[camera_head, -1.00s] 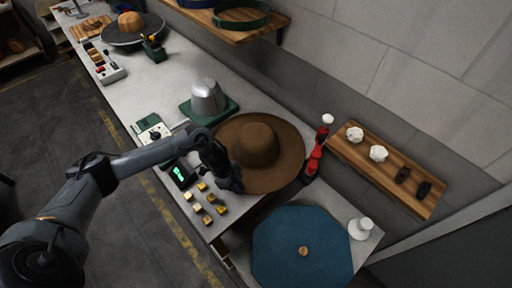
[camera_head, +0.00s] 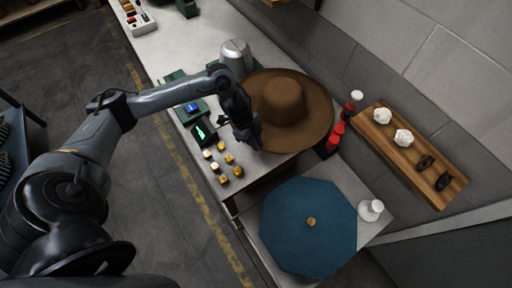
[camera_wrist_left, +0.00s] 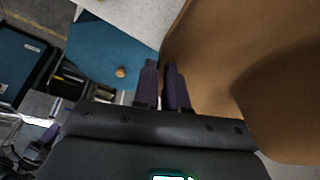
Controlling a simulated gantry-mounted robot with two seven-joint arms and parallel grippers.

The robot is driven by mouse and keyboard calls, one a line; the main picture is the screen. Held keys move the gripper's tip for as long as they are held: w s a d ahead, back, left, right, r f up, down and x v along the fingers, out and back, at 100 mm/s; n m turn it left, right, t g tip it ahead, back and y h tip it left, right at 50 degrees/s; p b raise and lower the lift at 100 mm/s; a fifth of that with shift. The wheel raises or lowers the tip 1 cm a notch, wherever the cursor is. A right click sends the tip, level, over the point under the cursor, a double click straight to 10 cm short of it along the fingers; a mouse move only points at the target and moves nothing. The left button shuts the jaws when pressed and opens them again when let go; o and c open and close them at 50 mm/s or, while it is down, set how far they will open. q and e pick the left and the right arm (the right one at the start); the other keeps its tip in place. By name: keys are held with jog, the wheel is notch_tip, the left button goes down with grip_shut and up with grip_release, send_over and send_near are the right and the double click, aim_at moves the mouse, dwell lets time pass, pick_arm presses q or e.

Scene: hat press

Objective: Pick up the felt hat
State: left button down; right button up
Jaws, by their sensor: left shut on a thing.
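The brown wide-brimmed felt hat (camera_head: 310,120) is at the back edge of the grey bench, crown up. My left gripper (camera_head: 252,138) is at the brim's near left edge. In the left wrist view the hat (camera_wrist_left: 245,50) fills the upper right, and the two fingers (camera_wrist_left: 165,82) are close together on the brim's edge. The left gripper is shut on the brim. I cannot tell whether the hat touches the bench. My right gripper is not in view.
A metal block (camera_head: 236,54) stands close to the brim. Several brass cubes (camera_head: 229,159) and a lit screen device (camera_head: 202,133) lie near the gripper. A red bottle (camera_head: 337,132) stands beside the brim. A blue octagonal top (camera_head: 308,248) and wall shelf (camera_head: 410,160) are at right.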

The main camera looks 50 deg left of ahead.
pick_arm(q)
notch_tip(320, 180, up, 7)
notch_tip(320, 180, up, 14)
jog(key=p, duration=0.4)
jog(key=shift+f+p, duration=0.15)
jog(key=shift+p, duration=0.2)
jog(key=c, duration=1.8)
grip_release()
grip_shut()
